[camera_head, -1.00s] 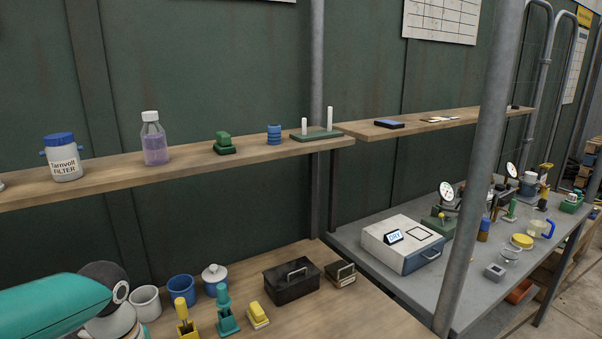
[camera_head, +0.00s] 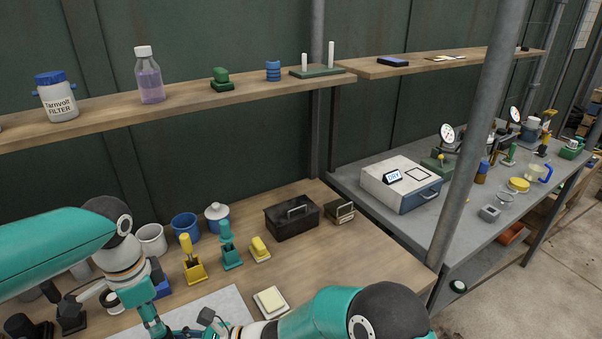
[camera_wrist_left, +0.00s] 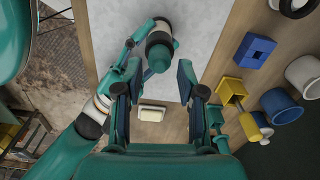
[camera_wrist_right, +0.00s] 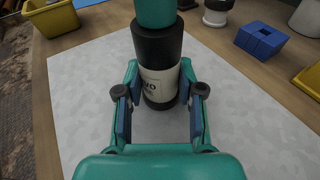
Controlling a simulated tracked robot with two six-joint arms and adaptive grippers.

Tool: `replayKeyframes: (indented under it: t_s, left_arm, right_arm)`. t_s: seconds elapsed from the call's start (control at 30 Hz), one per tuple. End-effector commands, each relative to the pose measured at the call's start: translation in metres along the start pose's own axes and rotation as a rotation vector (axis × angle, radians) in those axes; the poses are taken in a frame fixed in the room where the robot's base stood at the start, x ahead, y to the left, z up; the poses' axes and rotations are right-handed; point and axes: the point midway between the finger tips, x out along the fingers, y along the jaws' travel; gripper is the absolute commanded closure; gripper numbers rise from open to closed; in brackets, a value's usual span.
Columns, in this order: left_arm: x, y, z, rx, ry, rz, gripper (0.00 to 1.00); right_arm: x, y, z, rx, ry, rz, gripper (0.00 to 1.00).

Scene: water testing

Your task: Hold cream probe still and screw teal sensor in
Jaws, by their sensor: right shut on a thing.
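The cream probe (camera_wrist_right: 160,84), with black bands, stands upright in the right wrist view, above or on the white mat. My right gripper (camera_wrist_right: 160,98) is shut on it, one finger at each side. The teal sensor (camera_wrist_right: 155,12) sits on top of the probe's black collar; I cannot tell how far it is threaded. In the left wrist view the sensor (camera_wrist_left: 160,55) shows from above, between and just past the fingertips of my left gripper (camera_wrist_left: 158,72). That gripper is open, its fingers apart from the sensor. In the head view, the arms largely hide the probe.
A cream block (camera_head: 270,301) lies beside the white mat (camera_head: 232,304). Behind are a yellow tool stand (camera_head: 194,270), a teal stand (camera_head: 231,257), a yellow block (camera_head: 259,249), mugs and a black box (camera_head: 291,217). The table to the right of the cream block is mostly clear.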

Motion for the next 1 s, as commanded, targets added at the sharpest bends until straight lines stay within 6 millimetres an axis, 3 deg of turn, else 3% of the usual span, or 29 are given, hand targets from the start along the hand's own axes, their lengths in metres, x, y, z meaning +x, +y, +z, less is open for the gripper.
replayKeyframes:
  t_s: [0.2, 0.43, 1.0]
  left_arm:
    - [0.0, 0.0003, 0.0003, -0.249, 0.0, 0.0, 0.61]
    - [0.0, 0.0005, 0.0004, -0.394, 0.0, 0.0, 0.61]
    - [0.0, 0.0013, 0.0006, -0.94, 0.0, 0.0, 0.61]
  right_arm:
    - [0.0001, 0.0002, -0.0005, 0.001, 0.001, 0.0, 1.0]
    - [0.0001, 0.0002, -0.0005, 0.0, 0.001, 0.0, 1.0]
    - [0.0, 0.0002, -0.0004, 0.0, 0.001, 0.0, 1.0]
